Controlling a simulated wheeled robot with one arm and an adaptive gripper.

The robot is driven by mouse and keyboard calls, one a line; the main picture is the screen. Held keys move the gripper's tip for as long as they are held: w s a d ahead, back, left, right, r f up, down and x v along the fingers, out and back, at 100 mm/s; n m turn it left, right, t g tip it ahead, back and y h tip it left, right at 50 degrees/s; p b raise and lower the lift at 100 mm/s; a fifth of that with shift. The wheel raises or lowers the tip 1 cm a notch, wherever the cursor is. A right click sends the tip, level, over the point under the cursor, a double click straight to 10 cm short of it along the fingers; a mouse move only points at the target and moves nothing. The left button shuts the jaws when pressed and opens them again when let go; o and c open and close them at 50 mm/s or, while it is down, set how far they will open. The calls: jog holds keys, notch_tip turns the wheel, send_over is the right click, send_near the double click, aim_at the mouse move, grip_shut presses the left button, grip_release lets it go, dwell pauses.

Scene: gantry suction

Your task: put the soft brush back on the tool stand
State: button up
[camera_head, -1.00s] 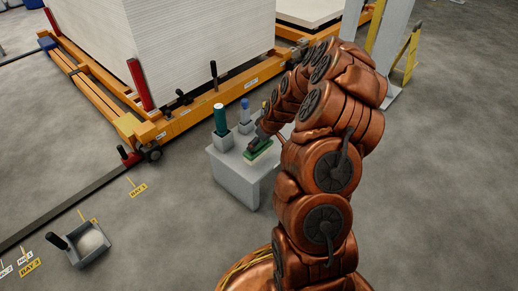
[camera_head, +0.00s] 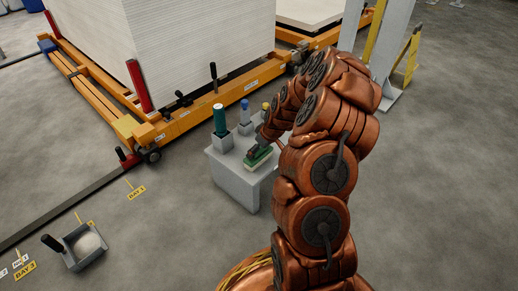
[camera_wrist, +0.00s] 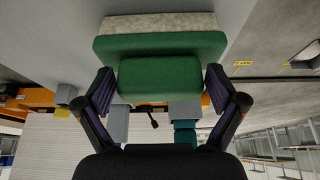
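The soft brush has a green block with a pale bristle pad (camera_head: 258,158). In the head view it shows at the near right part of the grey tool stand's top (camera_head: 233,178); I cannot tell whether it touches the top. In the wrist view the green brush (camera_wrist: 160,78) fills the upper middle, with the pale bristles along its far side. My gripper (camera_wrist: 160,85) has a finger against each side of the brush's narrower block and is shut on it. In the head view my gripper (camera_head: 262,144) is partly hidden by my arm.
A green-capped tool (camera_head: 219,118), a blue-capped one (camera_head: 245,112) and a yellow-topped one (camera_head: 265,108) stand in holders along the stand's back. Behind is an orange frame (camera_head: 185,122) with a white stack. A grey tray (camera_head: 84,255) lies on the floor at left.

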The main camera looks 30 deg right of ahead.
dwell(0.3)
jog(key=p+v, duration=0.5)
jog(key=v, duration=0.6)
jog(key=s+a+r+g, duration=0.2)
jog(key=s+a+r, duration=0.3)
jog(key=a, duration=0.4)
jog(key=s+a+r+g, duration=0.1)
jog(key=s+a+r, duration=0.4)
jog(key=a, duration=0.3)
jog(key=s+a+r+g, duration=0.1)
jog(key=s+a+r, duration=0.1)
jog(key=s, duration=0.6)
jog(key=s+a+r+m+g, duration=0.1)
jog(key=s+a+r+g, duration=0.1)
jog(key=s, duration=0.5)
jog(key=s+a+r+m+g+h, duration=0.1)
jog(key=s+a, duration=0.3)
jog(key=s, duration=0.4)
jog(key=shift+s+a+r+g, duration=0.15)
jog(key=shift+s+r+g, duration=0.15)
jog(key=shift+r+g, duration=0.25)
jog(key=shift+r, duration=0.1)
